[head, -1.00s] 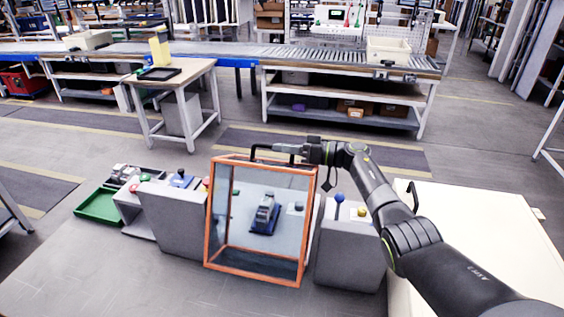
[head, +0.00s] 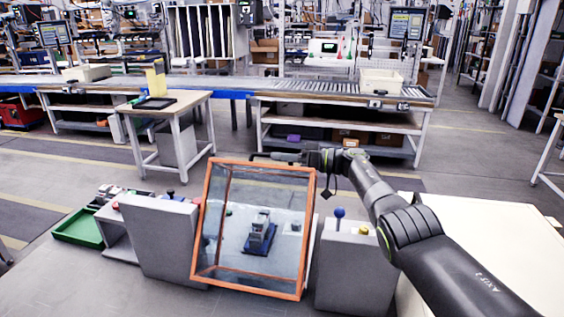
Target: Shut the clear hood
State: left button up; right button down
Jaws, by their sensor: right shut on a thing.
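The clear hood (head: 228,222) has an orange frame and see-through panels. It stands tilted between two grey boxes in the middle of the head view. A small grey and blue device (head: 262,232) shows through its front panel. My right gripper (head: 277,157) is at the hood's top edge, with the arm coming in from the right. It is shut on the dark handle (head: 258,156) there; the fingers are small and partly merge with it. I cannot tell how the hood's far lower edge meets its base. My left gripper is not in view.
A grey box (head: 160,240) stands left of the hood. Another grey box (head: 352,270) with a blue knob (head: 339,213) stands close on its right. A green tray (head: 80,229) lies at far left. A pale tabletop (head: 480,240) lies under my right arm.

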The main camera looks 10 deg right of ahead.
jog(key=shift+f, duration=0.2)
jog(key=c, duration=1.5)
grip_release()
jog(key=shift+r, duration=0.1)
jog(key=shift+d, duration=0.15)
jog(key=shift+s+d, duration=0.1)
jog(key=shift+d, duration=0.1)
jog(key=p+v, duration=0.1)
jog(key=v, duration=0.5)
jog(key=b+v, duration=0.1)
jog(key=v, duration=0.9)
jog(key=shift+s+d+b, duration=0.15)
jog(key=shift+d+b, duration=0.2)
